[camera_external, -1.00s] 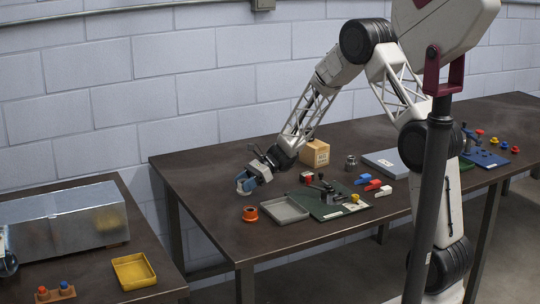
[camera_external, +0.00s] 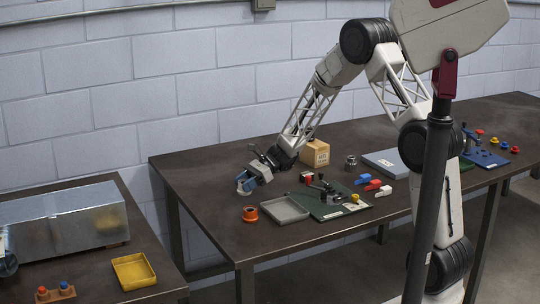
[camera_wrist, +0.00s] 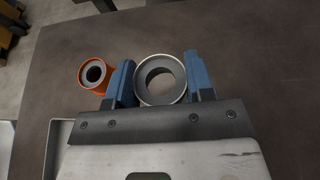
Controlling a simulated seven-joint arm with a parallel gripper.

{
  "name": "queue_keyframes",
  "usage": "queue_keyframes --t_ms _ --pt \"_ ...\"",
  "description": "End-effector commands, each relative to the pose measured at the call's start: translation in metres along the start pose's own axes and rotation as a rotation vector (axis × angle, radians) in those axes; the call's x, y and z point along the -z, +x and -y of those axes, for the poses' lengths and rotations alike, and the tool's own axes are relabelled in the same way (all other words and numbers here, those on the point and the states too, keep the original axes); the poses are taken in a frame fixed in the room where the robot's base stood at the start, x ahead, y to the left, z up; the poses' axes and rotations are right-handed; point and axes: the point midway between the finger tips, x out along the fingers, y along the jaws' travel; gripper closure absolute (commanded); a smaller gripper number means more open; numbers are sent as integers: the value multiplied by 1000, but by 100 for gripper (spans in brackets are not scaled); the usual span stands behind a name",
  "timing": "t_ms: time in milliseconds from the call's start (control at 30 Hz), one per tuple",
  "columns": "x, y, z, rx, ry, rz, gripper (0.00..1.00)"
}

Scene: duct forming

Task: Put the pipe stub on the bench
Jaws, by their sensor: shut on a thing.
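The pipe stub (camera_wrist: 158,60) is a short grey ring with a pale rim, seen end-on in the wrist view. It sits between the two blue fingers of my gripper (camera_wrist: 161,66), which is shut on it. In the external view my gripper (camera_external: 246,184) is over the left end of the dark bench (camera_external: 200,198), near the wall. The stub is mostly hidden by the fingers there. I cannot tell whether it touches the bench top.
An orange ring-shaped part (camera_external: 250,214) stands just in front, left of a grey tray (camera_external: 284,210). A green board (camera_external: 331,206) with a clamp and a cardboard box (camera_external: 315,153) are to the right. The bench's left end is bare. A second table (camera_external: 110,270) stands at left.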

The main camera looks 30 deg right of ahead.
Motion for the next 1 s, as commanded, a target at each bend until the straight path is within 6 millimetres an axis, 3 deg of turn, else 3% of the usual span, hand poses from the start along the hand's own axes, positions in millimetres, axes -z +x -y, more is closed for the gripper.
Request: queue_keyframes --t_ms 367,567,1000 --pt "-8 20 -3 1 1 1 76" --pt "-22 56 -10 3 1 0 76" --pt "-58 155 -41 17 8 0 76"
